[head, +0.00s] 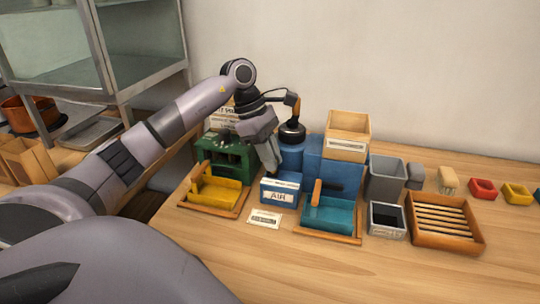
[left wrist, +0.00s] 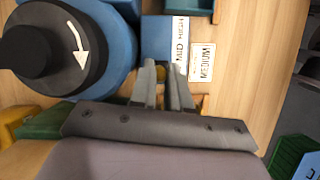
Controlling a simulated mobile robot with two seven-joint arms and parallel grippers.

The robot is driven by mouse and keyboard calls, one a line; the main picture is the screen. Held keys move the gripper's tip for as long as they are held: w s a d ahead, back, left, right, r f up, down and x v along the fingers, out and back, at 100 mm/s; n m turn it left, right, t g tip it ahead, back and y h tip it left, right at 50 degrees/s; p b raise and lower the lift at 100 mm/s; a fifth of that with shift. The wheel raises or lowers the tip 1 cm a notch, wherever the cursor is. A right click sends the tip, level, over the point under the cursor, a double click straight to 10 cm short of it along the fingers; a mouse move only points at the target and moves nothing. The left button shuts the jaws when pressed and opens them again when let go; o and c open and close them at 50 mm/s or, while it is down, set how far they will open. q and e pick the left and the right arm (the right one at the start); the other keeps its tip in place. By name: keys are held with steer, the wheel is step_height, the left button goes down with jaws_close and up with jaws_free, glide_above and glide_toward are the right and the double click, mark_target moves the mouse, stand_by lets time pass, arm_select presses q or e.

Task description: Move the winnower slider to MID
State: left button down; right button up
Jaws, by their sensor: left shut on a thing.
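The blue winnower (head: 330,172) stands mid-table, with a black round cap (head: 292,132) on its blue drum. A white AIR label (head: 279,197) is on its front box. In the left wrist view a scale strip (left wrist: 181,42) on the box reads MID and HIGH, partly hidden by my fingers. The LOW end is hidden. It also shows in the head view (head: 274,168). My right gripper is not in view.
A printed card (head: 265,218) lies before the box. A yellow tray (head: 214,190) and green machine (head: 228,155) stand left. A teal tray (head: 328,215), grey bin (head: 385,178) and slatted wooden tray (head: 445,223) stand right. The front table is clear.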

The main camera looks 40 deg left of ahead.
arm_select(q)
steer(key=shift+w+d+p, duration=0.15)
steer(key=shift+w+d, duration=0.15)
steer(key=shift+d, duration=0.25)
steer(key=shift+w+d+p, duration=0.15)
steer(key=shift+w+d, duration=0.15)
steer(key=shift+d, duration=0.2)
steer(key=c, duration=1.4)
jaws_free()
